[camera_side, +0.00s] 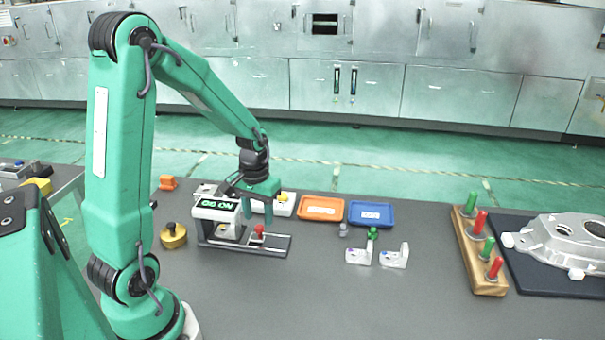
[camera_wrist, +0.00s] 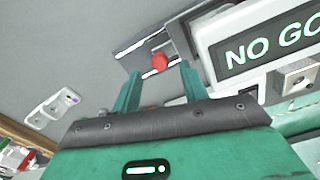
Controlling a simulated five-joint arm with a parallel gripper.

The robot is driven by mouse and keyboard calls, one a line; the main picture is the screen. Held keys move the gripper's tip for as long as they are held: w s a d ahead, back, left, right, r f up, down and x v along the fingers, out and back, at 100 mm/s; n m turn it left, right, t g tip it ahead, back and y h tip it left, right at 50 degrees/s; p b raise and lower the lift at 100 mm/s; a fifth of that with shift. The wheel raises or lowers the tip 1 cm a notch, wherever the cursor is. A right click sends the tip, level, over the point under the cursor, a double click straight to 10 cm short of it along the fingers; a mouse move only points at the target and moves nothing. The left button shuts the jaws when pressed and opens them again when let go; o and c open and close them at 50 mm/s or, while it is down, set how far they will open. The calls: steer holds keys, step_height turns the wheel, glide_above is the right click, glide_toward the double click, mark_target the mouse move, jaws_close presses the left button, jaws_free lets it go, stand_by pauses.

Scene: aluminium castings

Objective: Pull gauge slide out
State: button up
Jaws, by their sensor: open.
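The gauge (camera_side: 217,211) is a light box with a lit display on a dark base at the left-centre of the bench. It also shows in the wrist view, where its display (camera_wrist: 270,45) reads "NO GO". The slide's red knob (camera_side: 259,230) stands on the metal rail to the right of the gauge body. In the wrist view the red knob (camera_wrist: 160,62) appears between and just past the fingertips. My gripper (camera_side: 257,212) is open, pointing down above the knob. I see no contact with the knob. How much of the slide is inside the gauge is hidden.
A brass knobbed weight (camera_side: 173,237) stands left of the gauge. A white box with a yellow button (camera_side: 284,203) is close behind my gripper. Orange (camera_side: 304,213) and blue (camera_side: 354,221) trays, pale brackets (camera_side: 394,258) and a wooden peg rack (camera_side: 477,268) lie rightward. The front bench is clear.

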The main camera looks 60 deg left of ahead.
steer(key=shift+f, duration=1.4)
steer(key=shift+c, duration=0.2)
jaws_close()
